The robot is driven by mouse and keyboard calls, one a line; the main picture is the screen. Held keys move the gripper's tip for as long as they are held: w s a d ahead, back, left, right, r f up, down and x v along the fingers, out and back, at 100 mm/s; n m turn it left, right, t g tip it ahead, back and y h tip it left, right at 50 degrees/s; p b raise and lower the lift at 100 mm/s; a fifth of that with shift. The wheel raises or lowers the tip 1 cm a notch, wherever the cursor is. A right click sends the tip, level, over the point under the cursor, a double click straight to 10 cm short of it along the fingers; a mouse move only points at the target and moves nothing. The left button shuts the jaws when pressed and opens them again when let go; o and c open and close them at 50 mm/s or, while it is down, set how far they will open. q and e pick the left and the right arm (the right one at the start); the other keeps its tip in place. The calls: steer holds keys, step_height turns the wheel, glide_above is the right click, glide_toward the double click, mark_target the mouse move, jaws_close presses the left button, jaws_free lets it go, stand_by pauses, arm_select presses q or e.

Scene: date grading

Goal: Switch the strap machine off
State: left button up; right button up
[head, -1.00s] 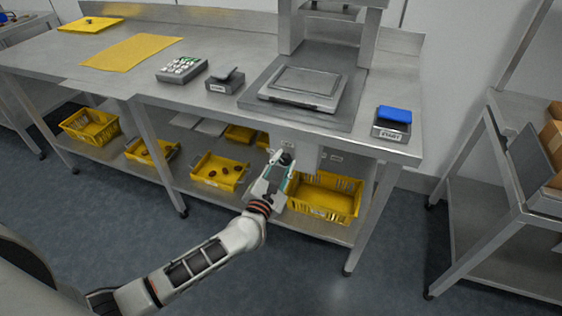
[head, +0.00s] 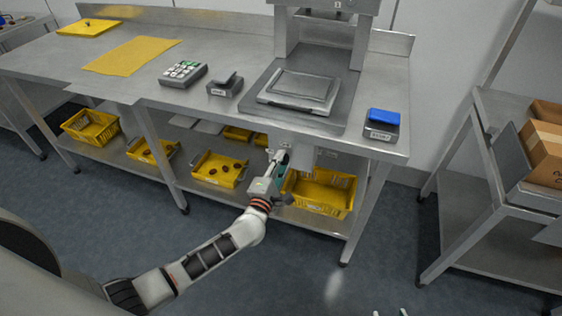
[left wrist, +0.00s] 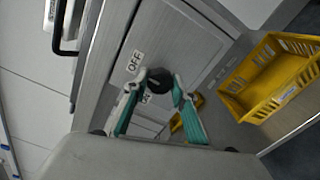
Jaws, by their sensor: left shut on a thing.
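The strap machine (head: 286,38) is a grey metal frame standing on the steel bench, with a flat plate (head: 300,88) under its arch. Below the bench's front edge is a panel with a round black knob (left wrist: 159,79), shown in the left wrist view. An OFF label (left wrist: 134,62) is beside the knob, and a second label is partly hidden by my fingers. My left gripper (head: 281,156) has its teal fingers on either side of the knob and is shut on it. Two small pale tips at the bottom edge of the head view look like my right gripper (head: 390,312); the rest is out of frame.
A yellow crate (head: 346,209) stands on the lower shelf close to my left gripper. A metal rack (head: 505,190) with cardboard boxes is at the right.

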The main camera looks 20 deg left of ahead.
arm_select(q)
steer(key=shift+f, duration=0.1)
stand_by(0.3)
steer(key=o, duration=1.1)
steer(key=s, duration=1.2)
steer(key=shift+a, duration=0.2)
